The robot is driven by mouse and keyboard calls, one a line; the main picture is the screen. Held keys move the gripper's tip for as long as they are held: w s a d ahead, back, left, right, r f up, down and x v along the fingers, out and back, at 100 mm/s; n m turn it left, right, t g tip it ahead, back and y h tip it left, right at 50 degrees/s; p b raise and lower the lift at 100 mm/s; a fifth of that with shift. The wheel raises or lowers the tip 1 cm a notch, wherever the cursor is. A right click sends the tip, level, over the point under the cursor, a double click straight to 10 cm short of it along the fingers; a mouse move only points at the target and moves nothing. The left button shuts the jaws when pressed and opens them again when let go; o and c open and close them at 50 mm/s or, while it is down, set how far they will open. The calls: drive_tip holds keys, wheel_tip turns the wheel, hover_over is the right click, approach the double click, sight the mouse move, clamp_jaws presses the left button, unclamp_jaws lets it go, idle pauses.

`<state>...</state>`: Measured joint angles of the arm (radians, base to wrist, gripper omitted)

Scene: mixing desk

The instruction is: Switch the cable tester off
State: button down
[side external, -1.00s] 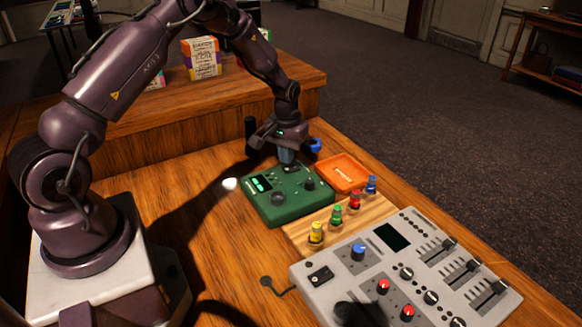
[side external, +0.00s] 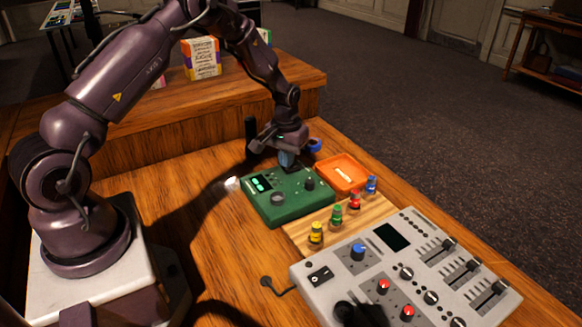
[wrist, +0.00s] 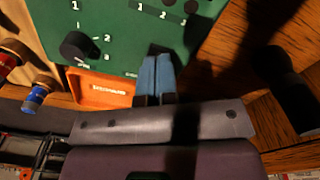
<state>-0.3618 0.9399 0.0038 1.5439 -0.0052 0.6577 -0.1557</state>
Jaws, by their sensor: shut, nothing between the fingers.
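My gripper (side external: 287,160) is shut and empty, pointing down at the tester's far edge. In the wrist view its blue fingertips (wrist: 157,60) overlap the tester's edge. A dark part (side external: 292,169) on the tester sits right by the fingertips and is partly hidden. I cannot tell its switch position or whether the fingers touch it.
An orange tray (side external: 343,173) lies close beside the tester. A wooden rack with yellow, green, red and blue plugs (side external: 336,215) stands in front. The grey mixing desk (side external: 405,270) fills the lower right. Bare desk (side external: 215,235) lies left of the tester.

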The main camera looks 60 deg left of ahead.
drive_tip(key=shift+f, duration=0.7)
drive_tip(key=shift+r, duration=3.55)
